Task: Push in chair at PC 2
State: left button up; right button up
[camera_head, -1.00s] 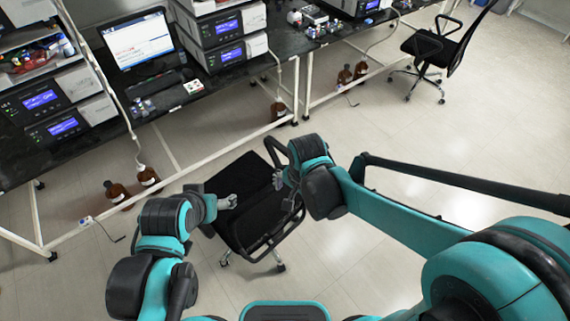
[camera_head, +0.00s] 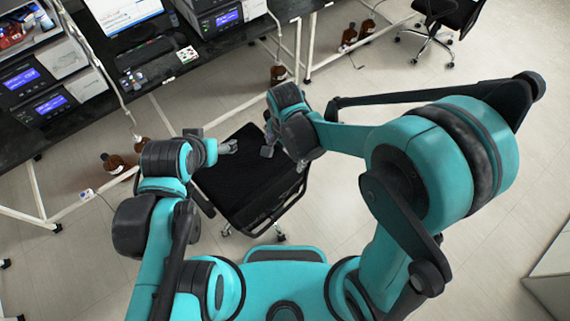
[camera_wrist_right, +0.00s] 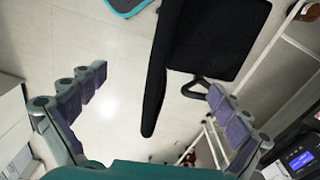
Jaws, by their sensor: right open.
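The black office chair (camera_head: 245,183) stands on the floor between my two arms, in front of the lab bench. In the right wrist view its dark seat (camera_wrist_right: 222,38) and long thin backrest (camera_wrist_right: 160,75) show, with a looped armrest (camera_wrist_right: 195,88). My right gripper (camera_head: 268,145) is beside the chair's upper right side; in the wrist view its fingers (camera_wrist_right: 157,83) are spread wide around the backrest's end, with gaps on both sides. My left gripper (camera_head: 228,147) is at the chair's upper left side; its jaws are too small to read. A PC monitor (camera_head: 124,12) stands on the bench.
The black bench (camera_head: 180,72) has white frame legs and lower rails. Brown bottles (camera_head: 114,163) stand on the floor below it, with others near the right bench leg (camera_head: 349,36). Another office chair (camera_head: 445,20) is at the upper right. Floor is clear at right.

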aim_at(285, 166)
jog(key=f+b, duration=0.8)
jog(key=f, duration=0.3)
jog(key=shift+w+f+b, duration=0.15)
jog(key=shift+w+b, duration=0.05)
jog(key=shift+b, duration=0.15)
jog(key=shift+c, duration=0.9)
jog(key=c, duration=2.1)
jog(key=shift+s, duration=0.15)
grip_shut()
